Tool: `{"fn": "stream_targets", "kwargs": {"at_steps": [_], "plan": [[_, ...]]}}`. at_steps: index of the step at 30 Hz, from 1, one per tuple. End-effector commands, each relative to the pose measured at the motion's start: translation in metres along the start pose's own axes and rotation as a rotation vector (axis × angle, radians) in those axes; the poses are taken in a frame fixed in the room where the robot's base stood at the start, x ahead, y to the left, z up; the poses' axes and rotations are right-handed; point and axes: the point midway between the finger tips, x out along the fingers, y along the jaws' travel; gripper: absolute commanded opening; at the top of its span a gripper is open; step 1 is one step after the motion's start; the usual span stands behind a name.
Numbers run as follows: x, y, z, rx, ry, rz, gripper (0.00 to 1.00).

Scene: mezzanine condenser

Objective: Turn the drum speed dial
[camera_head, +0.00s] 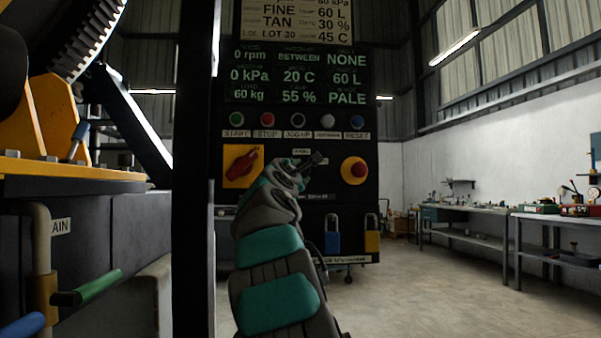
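The black control panel (222,110) stands ahead, its screen reading 0 rpm at top left. My teal and grey arm reaches up to the panel's middle. My gripper (316,160) is small and dark at the arm's end, in front of the panel between a red rotary switch (241,166) on a yellow plate and a red mushroom button (358,169). A small label (301,152) shows just above my gripper. I cannot make out the drum speed dial; my gripper and arm cover that part of the panel. Whether the fingers are open or touching anything is unclear.
A row of push buttons (297,120) runs above my gripper. Blue (332,240) and yellow (372,240) padlocks hang below. A dark post (194,170) and yellow machinery (60,105) stand left. Workbenches (465,210) line the right wall; the floor (440,285) between is clear.

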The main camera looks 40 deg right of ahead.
Motion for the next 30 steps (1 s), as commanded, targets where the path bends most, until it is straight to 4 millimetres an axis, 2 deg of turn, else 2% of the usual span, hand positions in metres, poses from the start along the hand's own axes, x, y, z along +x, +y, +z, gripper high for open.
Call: {"fn": "stream_targets", "kwargs": {"at_steps": [2, 3, 10, 22, 30], "plan": [[0.0, 0.0, 0.0, 0.001, 0.0, -0.001, 0.0], [0.0, 0.0, 0.0, 0.001, 0.0, -0.001, 0.55], [0.0, 0.0, 0.0, 0.0, 0.0, 0.0, 0.8], [-0.005, 0.0, -0.001, -0.002, 0.0, 0.0, 0.81], [-0.034, -0.001, -0.001, -0.004, -0.001, 0.0, 0.81]]}}
